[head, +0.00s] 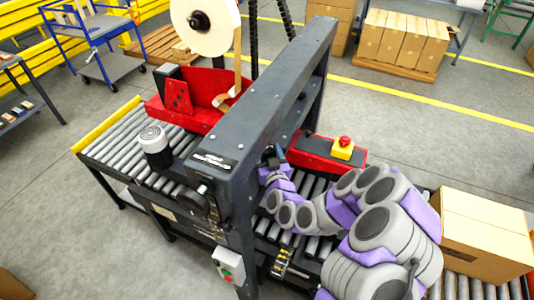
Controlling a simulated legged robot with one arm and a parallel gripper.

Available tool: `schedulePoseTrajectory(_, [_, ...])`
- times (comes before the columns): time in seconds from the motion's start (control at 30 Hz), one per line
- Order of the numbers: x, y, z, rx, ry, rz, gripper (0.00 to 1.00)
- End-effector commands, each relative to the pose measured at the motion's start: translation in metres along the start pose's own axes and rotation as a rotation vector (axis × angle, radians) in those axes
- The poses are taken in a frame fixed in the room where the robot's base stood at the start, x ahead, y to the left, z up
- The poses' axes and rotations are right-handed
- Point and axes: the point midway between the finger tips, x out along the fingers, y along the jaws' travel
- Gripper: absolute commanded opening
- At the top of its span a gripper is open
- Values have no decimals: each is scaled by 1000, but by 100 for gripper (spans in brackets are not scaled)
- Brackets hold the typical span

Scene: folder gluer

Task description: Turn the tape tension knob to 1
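My arm reaches in from the lower right over the rollers of the taping machine. My gripper (269,155) is small and dark, close beside the machine's grey upright frame (235,150) and partly hidden by it. I cannot tell whether its fingers are open or shut, or whether it touches anything. No knob marked with numbers can be read, so I cannot tell which part is the tape tension knob or its setting. A white tape roll (220,38) with a black hub (199,20) stands above the red tape head (193,99).
A red box with a yellow emergency stop (343,148) lies just right of my gripper. A cardboard box (485,235) sits on the conveyor at the right. A grey ringed cylinder (153,140) stands left of the frame. A switch box (228,264) is at the front. Open floor surrounds the machine.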

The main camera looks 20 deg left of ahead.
Motion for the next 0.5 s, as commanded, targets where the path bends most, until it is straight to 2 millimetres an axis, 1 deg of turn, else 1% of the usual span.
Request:
schedulePoseTrajectory(0.17, [0, 0, 0, 0, 0, 0, 69])
schedulePoseTrajectory(0.5, [0, 0, 0, 0, 0, 0, 36])
